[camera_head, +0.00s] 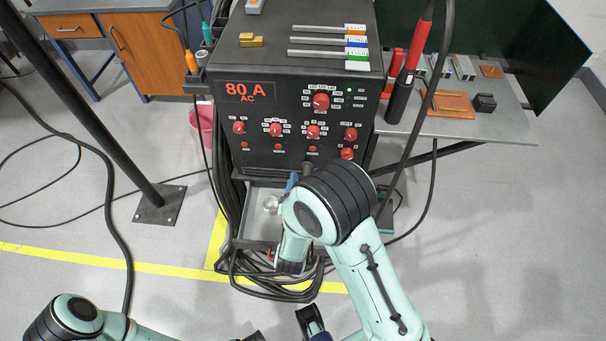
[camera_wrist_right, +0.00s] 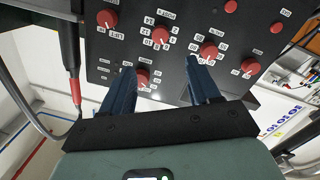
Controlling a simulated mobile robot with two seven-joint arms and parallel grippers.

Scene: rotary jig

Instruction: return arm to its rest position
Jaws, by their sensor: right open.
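My right gripper (camera_wrist_right: 160,88) is open and empty in the right wrist view, with its two blue fingers apart. They point at the front panel of the black welding machine (camera_head: 260,155). A red knob (camera_wrist_right: 142,75) shows between the fingers, close to the left one; I cannot tell whether they touch. In the head view my right arm reaches up to the lower front of the machine; its wrist hides most of the right gripper, leaving a blue finger (camera_head: 292,182). My left arm enters at the bottom left. A dark part with blue at the bottom edge may be my left gripper (camera_head: 313,322).
Coiled black cables (camera_head: 270,287) lie below the machine. A black post (camera_head: 90,110) stands at left, a pink bucket (camera_head: 205,120) beside the machine. A grey side table (camera_head: 450,125) holds orange plates at right. Open floor lies at the lower right.

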